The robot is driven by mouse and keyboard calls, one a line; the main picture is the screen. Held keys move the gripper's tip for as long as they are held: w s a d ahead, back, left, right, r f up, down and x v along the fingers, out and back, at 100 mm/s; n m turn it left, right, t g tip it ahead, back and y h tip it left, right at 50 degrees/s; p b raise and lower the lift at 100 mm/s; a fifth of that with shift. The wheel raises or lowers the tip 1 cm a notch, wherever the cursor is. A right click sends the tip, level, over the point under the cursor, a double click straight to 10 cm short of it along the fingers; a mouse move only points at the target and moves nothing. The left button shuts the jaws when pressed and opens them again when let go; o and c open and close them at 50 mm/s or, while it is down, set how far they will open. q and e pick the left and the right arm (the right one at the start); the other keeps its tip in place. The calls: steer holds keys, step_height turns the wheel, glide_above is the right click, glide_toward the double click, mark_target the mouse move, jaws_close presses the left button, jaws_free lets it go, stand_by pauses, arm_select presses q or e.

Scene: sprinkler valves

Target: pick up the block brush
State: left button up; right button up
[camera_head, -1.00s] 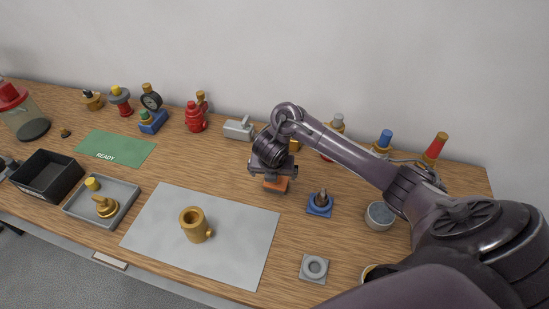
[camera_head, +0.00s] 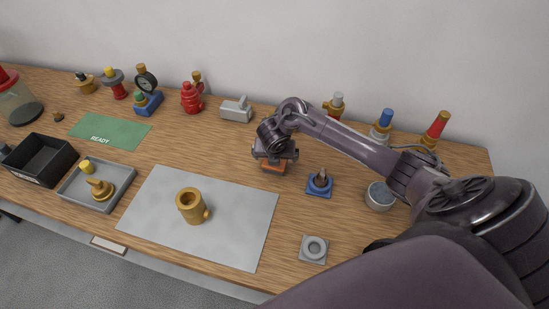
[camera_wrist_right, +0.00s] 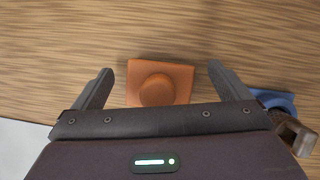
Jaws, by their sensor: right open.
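The block brush appears to be the orange block (camera_head: 273,168) with a round knob on top, on the table below my right gripper. The right wrist view shows the orange block (camera_wrist_right: 174,76) and its knob between the two fingers, with a gap on each side. My right gripper (camera_head: 274,157) is open and points down over it. It also shows in the right wrist view (camera_wrist_right: 160,80). The gripper hides part of the block in the head view. My left gripper is not in view.
A blue-based fitting (camera_head: 320,184) stands close to the right of the block. A grey sheet (camera_head: 150,215) with a brass fitting (camera_head: 190,206) lies at front left. A grey block-shaped thing (camera_head: 236,109) and a red valve (camera_head: 192,97) stand behind. A round grey dish (camera_head: 380,195) is further right.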

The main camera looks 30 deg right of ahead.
steer(key=c, duration=0.6)
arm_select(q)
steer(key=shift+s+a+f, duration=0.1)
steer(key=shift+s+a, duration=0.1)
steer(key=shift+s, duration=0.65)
arm_select(e)
steer(key=c, duration=0.5)
steer(key=shift+r, duration=0.15)
steer(key=shift+r, duration=0.65)
step_height(320, 180, up, 8)
steer(key=p, duration=0.3)
steer(key=shift+w+r, duration=0.1)
steer(key=shift+r, duration=0.05)
arm_select(q)
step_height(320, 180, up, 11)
steer(key=p, duration=0.8)
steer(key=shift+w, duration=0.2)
arm_select(e)
step_height(320, 180, up, 10)
steer(key=shift+r, duration=0.1)
